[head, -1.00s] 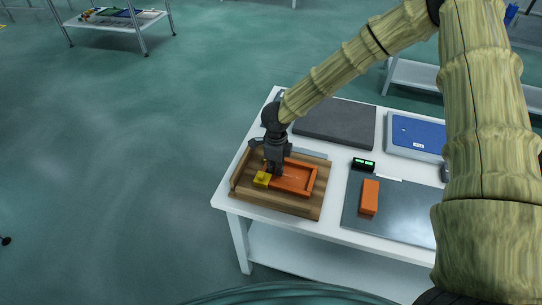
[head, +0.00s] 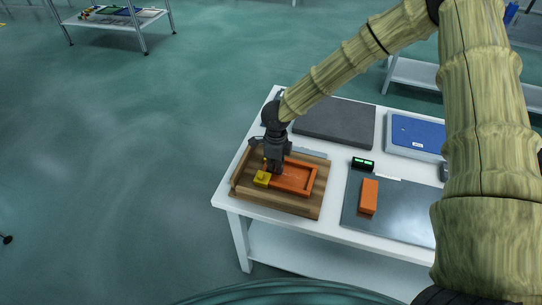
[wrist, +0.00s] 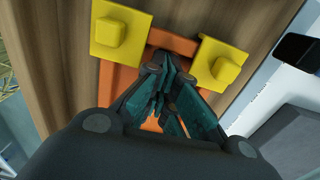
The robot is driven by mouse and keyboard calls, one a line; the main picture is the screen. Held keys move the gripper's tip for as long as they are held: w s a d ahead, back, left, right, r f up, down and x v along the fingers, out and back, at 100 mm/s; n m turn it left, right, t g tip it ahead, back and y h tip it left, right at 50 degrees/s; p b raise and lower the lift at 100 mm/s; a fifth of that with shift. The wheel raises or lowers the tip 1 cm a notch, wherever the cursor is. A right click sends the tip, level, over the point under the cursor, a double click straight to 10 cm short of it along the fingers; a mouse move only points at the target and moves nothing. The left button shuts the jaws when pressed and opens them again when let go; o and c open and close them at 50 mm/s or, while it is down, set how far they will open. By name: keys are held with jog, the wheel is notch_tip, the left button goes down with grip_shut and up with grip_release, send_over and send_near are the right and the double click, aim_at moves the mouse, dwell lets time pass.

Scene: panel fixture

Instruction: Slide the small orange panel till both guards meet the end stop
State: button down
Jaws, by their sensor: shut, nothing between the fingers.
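The small orange panel (head: 298,190), a shallow frame with raised edges, lies on a wooden board (head: 300,207). Two yellow guards sit at its left end. The near guard (head: 262,179) is plain in the head view; the far one is mostly hidden by my gripper there. Both guards show in the wrist view, one at left (wrist: 120,32) and one at right (wrist: 219,64). A raised wooden strip (head: 240,171) at the board's left looks like the end stop; bare wood shows between it and the near guard. My gripper (head: 277,171) is shut and empty, low over the panel's left end between the guards.
A dark grey pad (head: 335,122), a blue-topped tray (head: 418,134), a small black display (head: 363,163) and an orange block (head: 369,197) on a grey plate (head: 395,225) share the white table (head: 232,205). Open floor lies left.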

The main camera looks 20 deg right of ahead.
jog(key=shift+w+a+p, duration=0.15)
jog(key=shift+w+a, duration=0.3)
jog(key=shift+a, duration=0.2)
jog(key=shift+w+a+p, duration=0.15)
jog(key=shift+w+a, duration=0.3)
jog(key=shift+a, duration=0.2)
dwell(1.0)
jog(key=shift+s+d+p, duration=0.3)
jog(key=shift+d+p, duration=0.1)
jog(key=shift+p, duration=0.05)
jog(key=shift+r, duration=0.15)
notch_tip(320, 180, up, 7)
jog(key=p, duration=0.6)
dwell(0.5)
jog(key=shift+a, duration=0.1)
dwell(0.3)
